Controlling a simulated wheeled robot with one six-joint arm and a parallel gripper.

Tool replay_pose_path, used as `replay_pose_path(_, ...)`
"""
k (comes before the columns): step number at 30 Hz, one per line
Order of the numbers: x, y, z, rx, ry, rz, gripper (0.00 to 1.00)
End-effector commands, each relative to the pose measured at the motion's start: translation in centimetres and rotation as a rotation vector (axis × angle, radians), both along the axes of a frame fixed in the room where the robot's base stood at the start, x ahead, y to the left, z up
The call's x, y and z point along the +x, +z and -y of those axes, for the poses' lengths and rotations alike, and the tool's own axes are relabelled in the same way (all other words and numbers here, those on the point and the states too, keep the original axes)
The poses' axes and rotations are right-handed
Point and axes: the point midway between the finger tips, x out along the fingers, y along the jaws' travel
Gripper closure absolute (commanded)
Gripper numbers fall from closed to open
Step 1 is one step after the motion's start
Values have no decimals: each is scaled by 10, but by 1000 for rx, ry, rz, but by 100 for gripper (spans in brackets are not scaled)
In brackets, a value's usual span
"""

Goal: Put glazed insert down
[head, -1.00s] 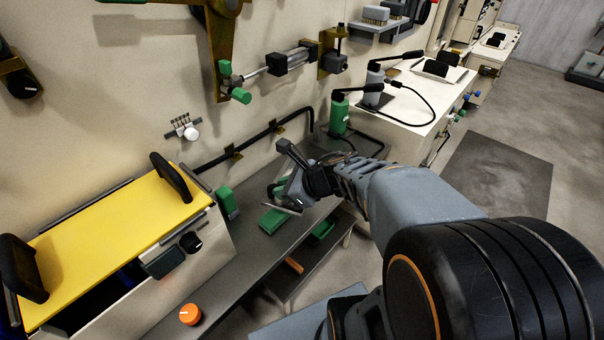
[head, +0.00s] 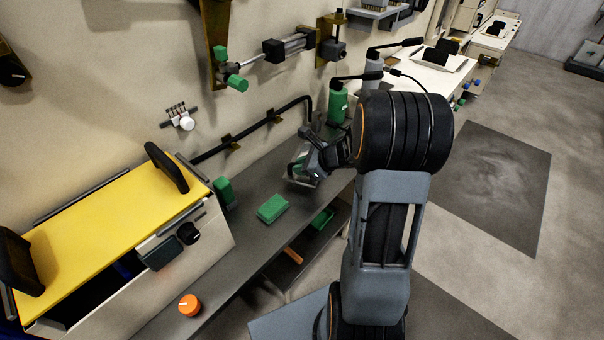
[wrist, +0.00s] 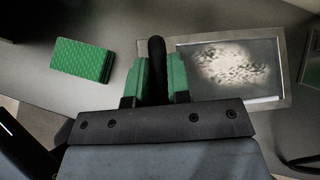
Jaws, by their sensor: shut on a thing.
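The glazed insert (wrist: 285,62) is a thin metal frame around a grey, speckled pane with a dark bar handle (wrist: 157,66). In the wrist view the handle stands between the green finger pads of my gripper (wrist: 158,75), which is shut on it. The pane extends to the right of the fingers. In the head view my gripper (head: 306,160) is over the far part of the grey bench (head: 240,232), near the wall. The insert shows there partly, tilted below the gripper. I cannot tell whether it touches the bench.
A green block (head: 272,208) lies on the bench, left of the fingers in the wrist view (wrist: 82,61). A yellow-topped hopper (head: 110,215) stands at left, with an orange knob (head: 190,304) near it. A green bottle (head: 338,105) stands behind my gripper.

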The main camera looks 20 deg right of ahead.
Motion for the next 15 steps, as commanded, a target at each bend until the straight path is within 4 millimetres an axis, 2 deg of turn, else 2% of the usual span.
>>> replay_pose_path(6,2,-27,2,2,-1,-4,100)
replay_pose_path(15,2,-34,1,0,1,-1,100)
